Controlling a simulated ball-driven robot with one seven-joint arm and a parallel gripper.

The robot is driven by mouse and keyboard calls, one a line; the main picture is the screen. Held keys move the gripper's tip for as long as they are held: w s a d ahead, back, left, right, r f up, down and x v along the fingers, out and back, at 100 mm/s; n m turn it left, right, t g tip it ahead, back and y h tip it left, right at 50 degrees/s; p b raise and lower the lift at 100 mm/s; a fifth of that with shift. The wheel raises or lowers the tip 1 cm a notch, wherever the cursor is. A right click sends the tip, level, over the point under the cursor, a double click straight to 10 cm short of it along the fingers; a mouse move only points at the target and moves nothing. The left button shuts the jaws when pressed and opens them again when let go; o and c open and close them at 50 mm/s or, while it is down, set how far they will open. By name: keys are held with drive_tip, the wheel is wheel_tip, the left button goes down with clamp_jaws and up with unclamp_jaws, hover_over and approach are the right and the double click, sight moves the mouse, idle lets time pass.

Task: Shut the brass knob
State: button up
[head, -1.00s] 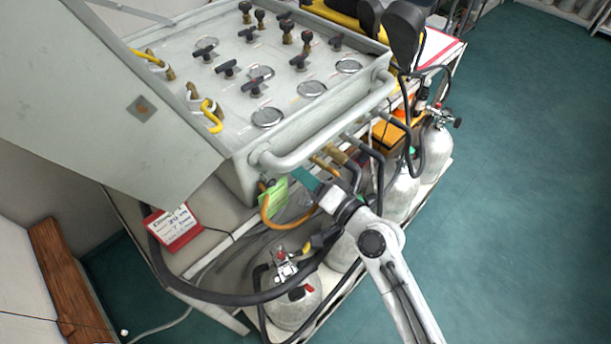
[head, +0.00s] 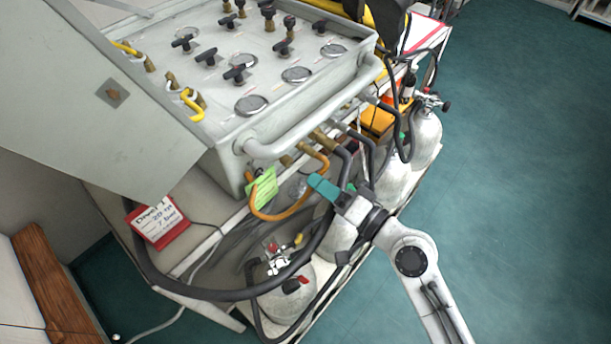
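The grey air panel (head: 222,100) stands open on a bench, with black-handled valves on brass stems (head: 267,20) on its face. Brass fittings (head: 322,138) stick out below the front rail, where hoses join. I cannot tell which brass part is the brass knob. My gripper (head: 322,187), with teal fingertips, is below and in front of the panel's front rail, near the orange hose (head: 270,217). I see no object held in it. The angle hides the gap between the fingers, so I cannot tell whether it is open or shut.
A green tag (head: 262,187) hangs by the orange hose, and a red-and-white sign (head: 160,222) is at left. Silver cylinders (head: 425,135) and black hoses (head: 215,294) crowd the space under the panel. The teal floor (head: 510,190) at right is clear.

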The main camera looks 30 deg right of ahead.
drive_tip(key=shift+b+v, duration=0.3)
drive_tip(key=shift+v, duration=1.15)
drive_tip(key=shift+o, duration=0.3)
